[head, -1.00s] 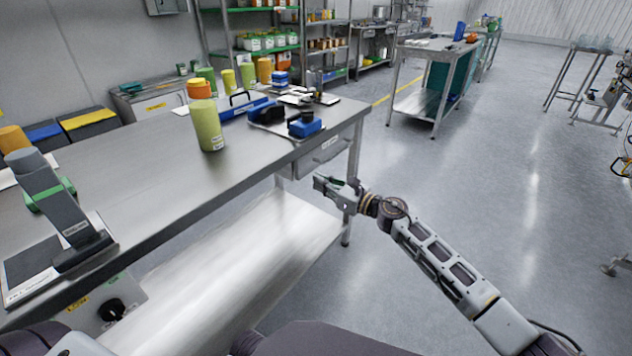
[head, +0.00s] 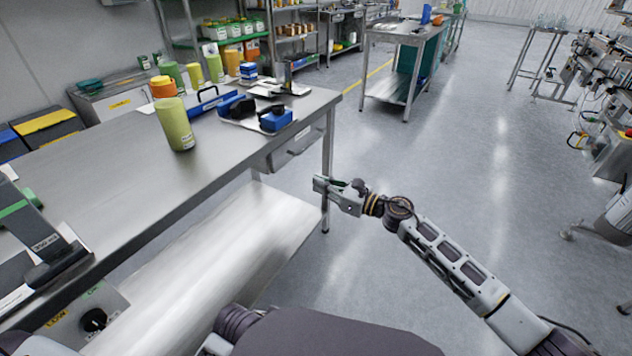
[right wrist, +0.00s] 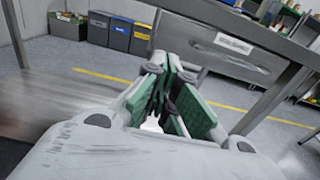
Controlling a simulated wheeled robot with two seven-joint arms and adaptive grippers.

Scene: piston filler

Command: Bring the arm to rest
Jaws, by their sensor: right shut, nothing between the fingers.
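My right gripper (head: 320,186) is shut and empty, held out over the floor beside the front right leg of the steel workbench (head: 90,168). It is below the tabletop level in the head view and apart from the bench as far as I can tell. In the right wrist view its green-padded fingers (right wrist: 172,92) are together with nothing between them. The bench drawer (right wrist: 232,43) shows beyond them. My left gripper is not in view.
The lower shelf (head: 215,260) is bare. Open floor (head: 450,150) lies right of the bench. Machinery (head: 605,100) stands at far right.

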